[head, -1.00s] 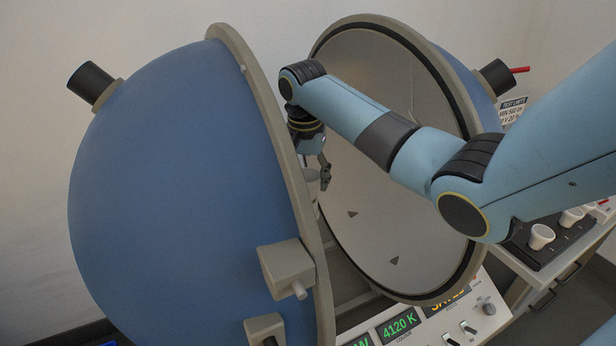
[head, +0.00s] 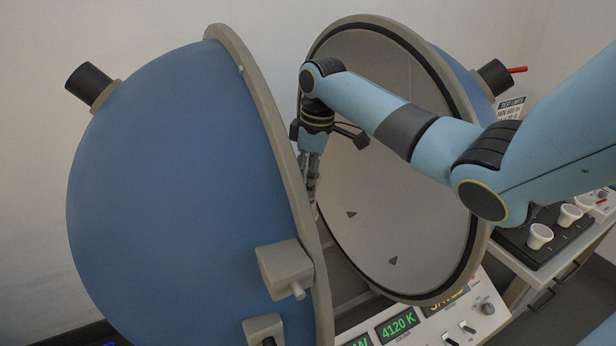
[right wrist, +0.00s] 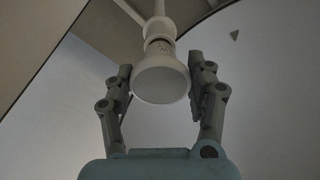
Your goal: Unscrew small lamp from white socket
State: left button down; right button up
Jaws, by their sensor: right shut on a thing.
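The small lamp (right wrist: 161,82) shows in the right wrist view as a pale reflector bulb with a round face toward the camera. Its narrow neck meets the white socket (right wrist: 159,28) at the end of a white rod. My right gripper (right wrist: 164,76) has one finger on each side of the lamp's rim and is shut on it. In the head view my right gripper (head: 311,188) points down between the two sphere halves; the lamp and socket are mostly hidden there by the near rim. My left gripper is not in view.
A blue half-sphere (head: 170,190) with a beige rim stands close on the left. The open half with a pale interior (head: 400,210) is on the right. Several white cup-shaped pieces (head: 540,236) stand on a black board at right. A control panel (head: 440,325) sits below.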

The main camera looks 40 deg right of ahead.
jog(key=n, duration=0.4)
jog(key=o, duration=1)
jog(key=shift+o, duration=0.2)
